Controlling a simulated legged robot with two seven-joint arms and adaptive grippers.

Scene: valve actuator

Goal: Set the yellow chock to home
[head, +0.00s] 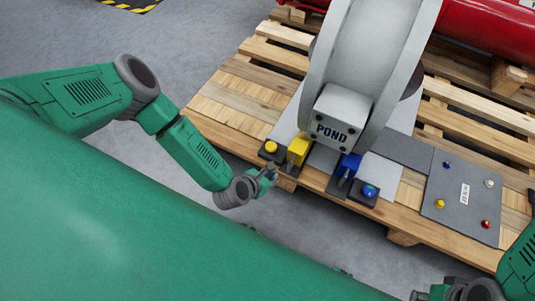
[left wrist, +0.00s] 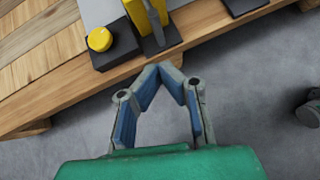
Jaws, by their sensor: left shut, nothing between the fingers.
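The yellow chock (head: 298,149) stands upright on a dark base on the wooden pallet, at the left foot of the grey valve body. It also shows at the top of the left wrist view (left wrist: 142,16), its upper part cut off by the frame edge. My left gripper (head: 270,172) is just in front of the pallet's near edge, a little short of the chock and apart from it. In the left wrist view its fingertips (left wrist: 160,68) meet with nothing between them. My right gripper (head: 448,289) is at the bottom right, partly cut off, and its jaw state is unclear.
A yellow button (head: 271,147) on a dark box sits left of the chock. A blue chock (head: 348,166) and blue button (head: 369,191) stand to its right. A grey panel (head: 462,197) with several small knobs lies farther right. A red cylinder (head: 490,28) lies behind.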

